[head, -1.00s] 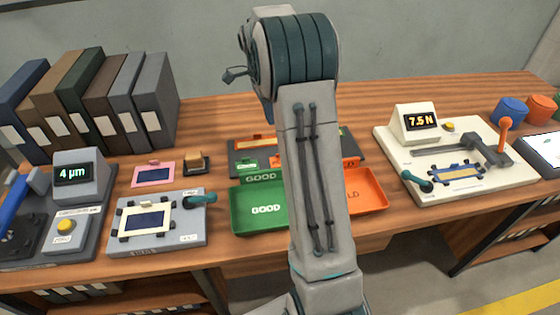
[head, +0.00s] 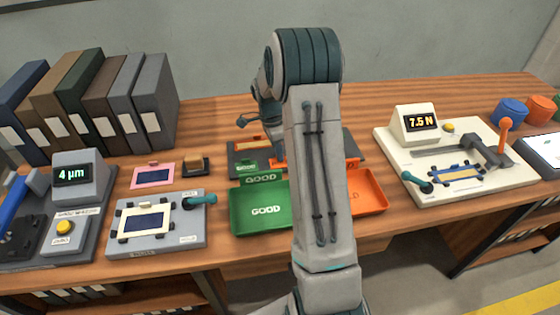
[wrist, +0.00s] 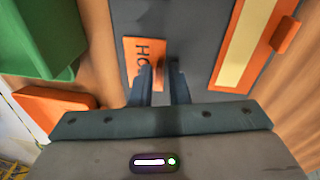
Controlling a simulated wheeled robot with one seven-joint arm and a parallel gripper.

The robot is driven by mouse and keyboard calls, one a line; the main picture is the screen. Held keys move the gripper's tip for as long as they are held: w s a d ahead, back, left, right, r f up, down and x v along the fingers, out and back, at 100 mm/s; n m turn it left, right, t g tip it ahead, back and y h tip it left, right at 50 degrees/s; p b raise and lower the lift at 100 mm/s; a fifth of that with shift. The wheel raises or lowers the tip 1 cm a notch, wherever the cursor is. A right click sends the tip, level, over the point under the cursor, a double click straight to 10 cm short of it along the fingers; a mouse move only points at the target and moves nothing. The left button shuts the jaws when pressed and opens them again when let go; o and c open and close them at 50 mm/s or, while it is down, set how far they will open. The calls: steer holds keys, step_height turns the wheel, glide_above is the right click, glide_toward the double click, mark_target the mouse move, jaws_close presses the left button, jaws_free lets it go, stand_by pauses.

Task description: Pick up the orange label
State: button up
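The orange label (wrist: 142,50) lies flat on a dark grey board (wrist: 190,35) in the wrist view. Whether the fingers touch the label cannot be told.
A green GOOD tray (head: 240,225) and an orange tray (head: 372,190) stand in front of the board. A framed strip with an orange tab (wrist: 285,35) lies right of the label. A cream test device (head: 400,190) stands right, a grey fixture (head: 190,235) left.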

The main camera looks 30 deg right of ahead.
jaws_close()
steer(key=shift+r, duration=0.1)
